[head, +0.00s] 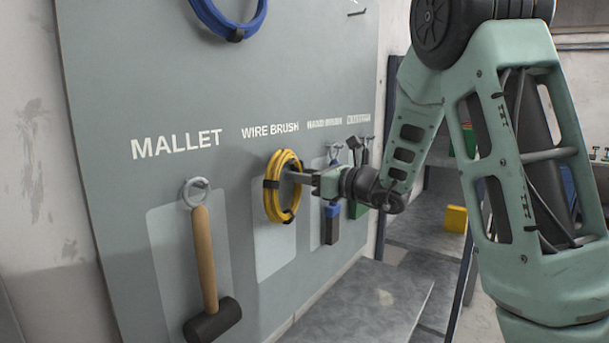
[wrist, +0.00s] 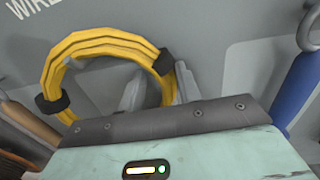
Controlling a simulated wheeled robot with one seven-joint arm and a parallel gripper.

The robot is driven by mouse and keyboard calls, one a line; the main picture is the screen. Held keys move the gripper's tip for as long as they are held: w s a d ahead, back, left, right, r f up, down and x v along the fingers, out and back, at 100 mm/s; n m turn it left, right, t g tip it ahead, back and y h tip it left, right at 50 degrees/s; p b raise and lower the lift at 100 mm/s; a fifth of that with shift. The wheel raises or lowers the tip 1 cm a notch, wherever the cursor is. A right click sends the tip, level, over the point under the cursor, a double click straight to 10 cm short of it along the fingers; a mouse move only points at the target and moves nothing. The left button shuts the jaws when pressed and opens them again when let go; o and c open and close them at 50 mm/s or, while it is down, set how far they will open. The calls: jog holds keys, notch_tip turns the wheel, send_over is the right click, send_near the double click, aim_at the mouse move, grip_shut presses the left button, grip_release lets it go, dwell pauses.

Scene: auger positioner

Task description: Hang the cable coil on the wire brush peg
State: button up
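The cable coil (head: 283,187) is yellow with black ties. It stands upright at the board, below the WIRE BRUSH label. My gripper (head: 300,178) reaches in from the right to the coil's right side. In the wrist view, the coil (wrist: 80,48) shows as an upper arc, and the fingers (wrist: 158,92) stand either side of its right strand, one inside the ring and one outside. I cannot tell whether they press on it.
A mallet (head: 206,260) hangs from a peg at left. A blue coil (head: 228,22) hangs at the top. A blue-handled brush (head: 332,222) hangs right of the coil, close to my gripper; its blue handle (wrist: 296,92) shows in the wrist view. A grey bench surface (head: 355,305) lies below.

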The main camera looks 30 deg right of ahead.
jog(key=shift+w+d, duration=0.15)
jog(key=shift+d, duration=0.1)
jog(key=b+v, duration=0.6)
jog(key=v, duration=1.1)
jog(key=shift+s, duration=0.35)
jog(key=shift+a, duration=0.15)
